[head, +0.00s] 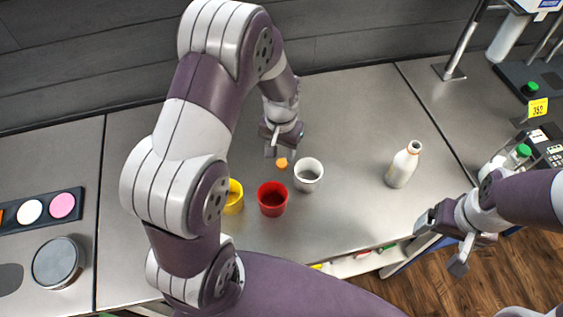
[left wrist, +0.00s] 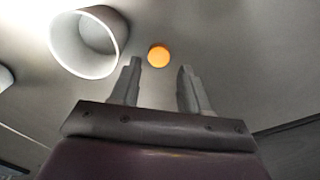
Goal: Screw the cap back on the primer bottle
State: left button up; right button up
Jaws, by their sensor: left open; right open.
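The primer bottle (head: 403,165) is white and stands upright on the steel counter, right of the middle in the head view. Its top looks uncapped. A small orange cap (head: 282,163) lies on the counter by the white cup. In the left wrist view the orange cap (left wrist: 158,56) shows just beyond the fingertips, between them. My left gripper (head: 276,150) points down close to the cap; its fingers (left wrist: 157,80) are open and empty. My right gripper (head: 446,246) is open and empty near the counter's front edge, below and right of the bottle.
A white cup (head: 309,175), a red cup (head: 272,199) and a yellow cup (head: 233,197) stand near the cap. The white cup (left wrist: 88,42) is close to my left fingers.

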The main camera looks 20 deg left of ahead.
aim_at(282, 163)
pick_arm(q)
notch_tip(282, 163, down, 5)
jog(key=shift+w+f+p, duration=0.1)
jog(key=shift+w+p, duration=0.05)
jog(key=shift+p, duration=0.55)
jog(key=shift+d, duration=0.1)
jog(key=c, duration=0.8)
